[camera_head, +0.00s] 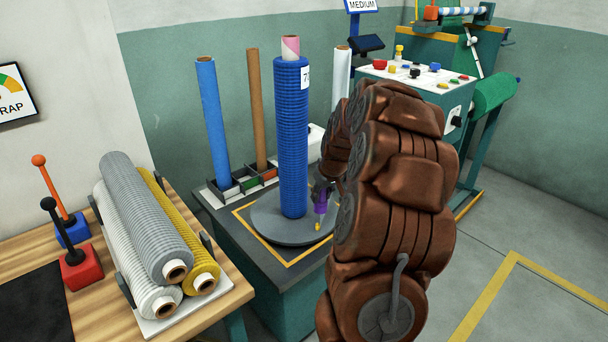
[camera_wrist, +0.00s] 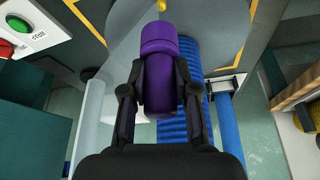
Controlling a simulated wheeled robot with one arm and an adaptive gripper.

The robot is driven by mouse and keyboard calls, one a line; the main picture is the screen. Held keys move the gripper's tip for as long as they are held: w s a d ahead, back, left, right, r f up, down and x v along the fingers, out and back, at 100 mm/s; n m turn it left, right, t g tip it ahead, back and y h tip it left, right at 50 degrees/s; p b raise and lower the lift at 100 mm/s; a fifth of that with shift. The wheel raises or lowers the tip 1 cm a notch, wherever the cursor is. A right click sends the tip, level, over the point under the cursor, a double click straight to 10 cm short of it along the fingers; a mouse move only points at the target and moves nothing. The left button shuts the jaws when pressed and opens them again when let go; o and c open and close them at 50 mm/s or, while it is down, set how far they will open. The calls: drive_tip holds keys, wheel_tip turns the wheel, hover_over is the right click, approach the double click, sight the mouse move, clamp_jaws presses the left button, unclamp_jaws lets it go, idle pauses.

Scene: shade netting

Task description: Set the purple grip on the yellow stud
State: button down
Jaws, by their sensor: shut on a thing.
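My gripper (camera_head: 321,188) is shut on the purple grip (camera_head: 320,207) and holds it upright over the grey round plate (camera_head: 266,228). The yellow stud (camera_head: 318,227) shows just below the purple grip, near the plate's right edge. In the wrist view, the purple grip (camera_wrist: 160,45) sits between both fingers (camera_wrist: 160,88). The yellow stud (camera_wrist: 162,5) peeks out beyond the grip's far end, at the top edge. Whether grip and stud touch is hard to tell; a small gap seems to show.
A tall blue netting roll (camera_head: 291,150) stands on the plate, close left of my gripper. Behind it are a slim blue roll (camera_head: 212,120), a brown tube (camera_head: 256,110) and small bins (camera_head: 245,184). A control console (camera_head: 425,85) stands at the back right.

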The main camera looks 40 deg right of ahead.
drive_tip(key=r+p, duration=0.1)
drive_tip(key=w+r, duration=0.1)
drive_tip(key=r, duration=0.1)
drive_tip(key=shift+w+r+p, duration=0.1)
drive_tip(key=shift+r+p, duration=0.2)
drive_tip(key=shift+p, duration=0.05)
drive_tip(key=b, duration=0.1)
hover_over(318, 224)
drive_tip(key=shift+w+f, duration=0.1)
drive_tip(key=shift+f, duration=2.25)
drive_tip(key=shift+f, duration=0.15)
drive_tip(key=shift+d+f+b, duration=0.1)
drive_tip(key=shift+f+b, duration=0.8)
drive_tip(key=shift+f, duration=0.95)
drive_tip(key=shift+f+b, duration=1.2)
drive_tip(key=shift+f, duration=0.6)
drive_tip(key=c, duration=0.8)
unclamp_jaws()
drive_tip(key=shift+r, duration=0.1)
